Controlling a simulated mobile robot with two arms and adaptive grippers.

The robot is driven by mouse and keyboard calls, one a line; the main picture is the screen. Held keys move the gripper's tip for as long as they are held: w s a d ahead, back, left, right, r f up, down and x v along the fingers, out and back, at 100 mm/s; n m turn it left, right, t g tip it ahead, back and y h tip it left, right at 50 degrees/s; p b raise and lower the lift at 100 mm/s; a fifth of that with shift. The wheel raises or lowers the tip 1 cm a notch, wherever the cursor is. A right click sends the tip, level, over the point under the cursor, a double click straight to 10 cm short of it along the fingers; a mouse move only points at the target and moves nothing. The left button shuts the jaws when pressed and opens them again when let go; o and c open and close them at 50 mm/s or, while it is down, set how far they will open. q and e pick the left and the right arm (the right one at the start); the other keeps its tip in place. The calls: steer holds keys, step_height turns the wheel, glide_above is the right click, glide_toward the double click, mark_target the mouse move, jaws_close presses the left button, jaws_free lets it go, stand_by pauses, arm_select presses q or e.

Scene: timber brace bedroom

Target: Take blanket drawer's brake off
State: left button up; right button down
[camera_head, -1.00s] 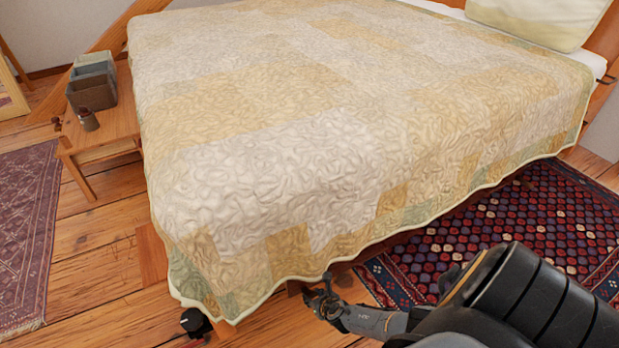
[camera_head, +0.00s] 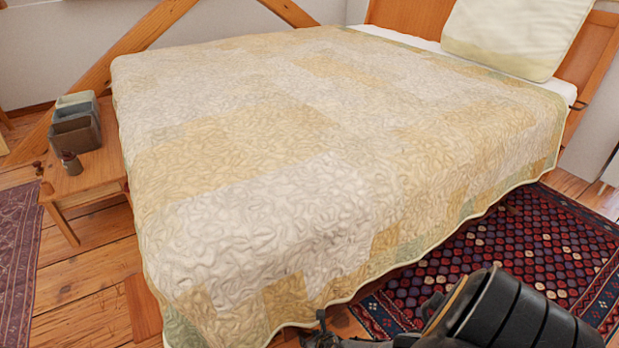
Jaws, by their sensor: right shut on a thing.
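The bed (camera_head: 270,150) fills the middle, under a cream and yellow patchwork quilt. The quilt's hem hides most of what is below the bed, and I cannot make out the blanket drawer itself. My right gripper (camera_head: 321,334) is at the bottom edge of the picture, just under the quilt's front hem, partly cut off. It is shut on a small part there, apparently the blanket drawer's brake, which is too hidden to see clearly. My left gripper is not in view.
A wooden bedside table (camera_head: 85,180) with a grey organiser (camera_head: 76,125) and a small jar (camera_head: 71,163) stands left of the bed. A patterned red rug (camera_head: 500,250) lies right of the bed, another (camera_head: 18,260) at far left. Bare plank floor (camera_head: 90,265) lies between.

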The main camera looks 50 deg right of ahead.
steer(key=shift+w, duration=0.1)
steer(key=c, duration=0.9)
jaws_free()
steer(key=shift+r, duration=0.15)
steer(key=shift+s+r, duration=0.3)
steer(key=shift+s, duration=0.1)
steer(key=s+a, duration=0.1)
steer(key=s, duration=0.3)
steer(key=s+a, duration=0.1)
steer(key=s, duration=0.2)
steer(key=s+a, duration=0.1)
steer(key=s, duration=0.3)
steer(key=shift+s, duration=0.3)
